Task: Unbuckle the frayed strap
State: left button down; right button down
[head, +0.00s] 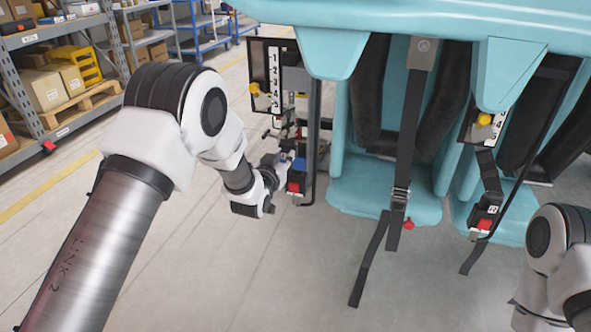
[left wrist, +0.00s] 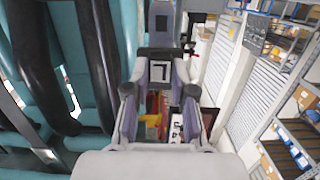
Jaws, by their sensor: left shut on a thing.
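My left gripper (head: 284,163) is shut on the buckle marked L (head: 297,178) at the left seat. In the left wrist view its fingers (left wrist: 160,98) lie on both sides of the buckle, below the white L label (left wrist: 160,72). Red and yellow parts show between the fingers. A middle black strap (head: 408,125) hangs down the teal seat through a metal buckle (head: 399,196), with a red tab beside it and a loose tail below. A buckle marked R (head: 488,208) with a red button hangs at the right seat. I cannot tell which strap is frayed. My right gripper is out of view.
The teal seat row (head: 385,203) fills the right half. A numbered plate (head: 274,75) with a yellow knob stands above my left gripper. My right forearm shows at the lower right. Shelves with boxes (head: 52,88) stand at the far left. The floor in front is clear.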

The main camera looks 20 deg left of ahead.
pick_arm(q)
jog(key=a, duration=0.8)
jog(key=shift+s+p, duration=0.15)
jog(key=shift+p, duration=0.2)
dwell(1.2)
